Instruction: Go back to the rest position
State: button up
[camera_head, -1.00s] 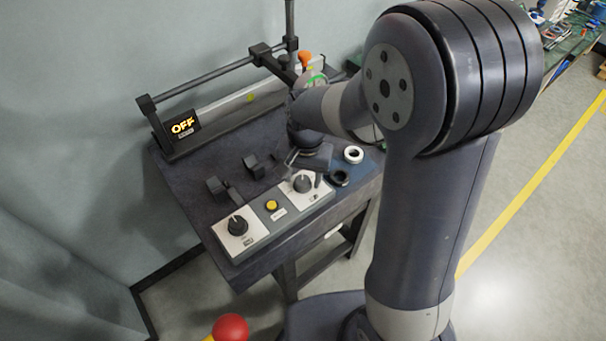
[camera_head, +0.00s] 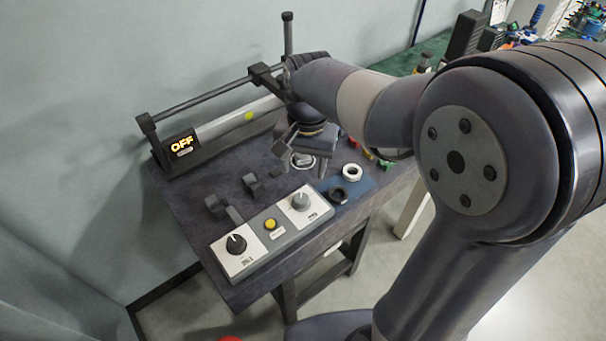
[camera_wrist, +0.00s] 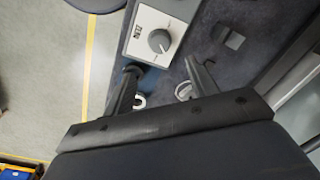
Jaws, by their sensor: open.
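My gripper (camera_head: 303,158) hangs above the back right of the dark test table (camera_head: 205,190), behind the control box. Its jaws are apart with nothing between them. In the wrist view my gripper (camera_wrist: 162,72) shows two spread fingers pointing toward the right dial (camera_wrist: 159,41), clear of it. In the head view the control box carries a left dial (camera_head: 236,244), a yellow button (camera_head: 270,224) and the right dial (camera_head: 301,202). A display (camera_head: 182,146) at the back left reads OFF. A pale ring-like part (camera_head: 303,161) shows below my gripper, partly hidden.
A white ring (camera_head: 353,172) and a black ring (camera_head: 339,195) lie on a blue patch at the table's right. A rail (camera_head: 205,98) with an upright post (camera_head: 287,35) stands along the back, close to my gripper. A green bench with tools lies beyond. Floor is open at right.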

aim_at(301, 198)
jog(key=shift+r, duration=0.15)
jog(key=f, duration=1.1)
jog(key=shift+a, duration=0.25)
jog(key=shift+r, duration=0.2)
